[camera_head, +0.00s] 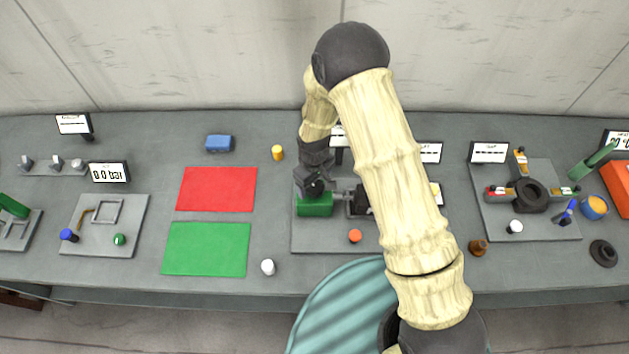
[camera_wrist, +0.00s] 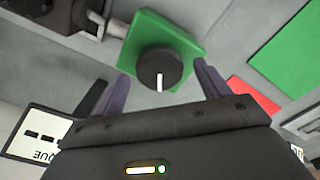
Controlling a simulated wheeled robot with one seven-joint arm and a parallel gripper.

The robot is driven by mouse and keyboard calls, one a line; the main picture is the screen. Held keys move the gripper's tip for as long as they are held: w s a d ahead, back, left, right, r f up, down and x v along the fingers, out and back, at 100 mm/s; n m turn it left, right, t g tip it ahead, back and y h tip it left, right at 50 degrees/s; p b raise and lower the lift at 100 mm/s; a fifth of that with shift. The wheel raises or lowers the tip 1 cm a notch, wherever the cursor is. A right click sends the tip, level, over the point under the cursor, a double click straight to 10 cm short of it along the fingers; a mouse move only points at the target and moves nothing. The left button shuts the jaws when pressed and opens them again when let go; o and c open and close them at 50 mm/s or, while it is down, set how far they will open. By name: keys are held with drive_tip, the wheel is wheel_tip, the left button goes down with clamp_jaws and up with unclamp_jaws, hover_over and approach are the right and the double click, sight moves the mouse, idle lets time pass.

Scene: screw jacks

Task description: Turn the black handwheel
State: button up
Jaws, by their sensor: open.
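A round black knob with a white line (camera_wrist: 160,70) sits on a green block (camera_wrist: 188,40) in the wrist view. My gripper (camera_wrist: 161,76) is open, with one purple finger on each side of the knob in that picture; I cannot tell whether they touch it. In the head view my gripper (camera_head: 312,186) is over the green block (camera_head: 314,206) on the middle grey panel (camera_head: 312,244) and hides the knob. A dark round part (camera_head: 361,201) is to the right of the block, partly behind my arm. A thick black wheel (camera_head: 530,194) is on the right panel.
An orange button (camera_head: 355,236) is at the middle panel's front. A red mat (camera_head: 217,188) and a green mat (camera_head: 206,249) lie to its left. A white sign (camera_head: 489,152) stands by the right panel. My arm covers much of the middle panel's right side.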

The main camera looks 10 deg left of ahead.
drive_tip(key=shift+f, duration=0.55)
drive_tip(key=c, duration=1)
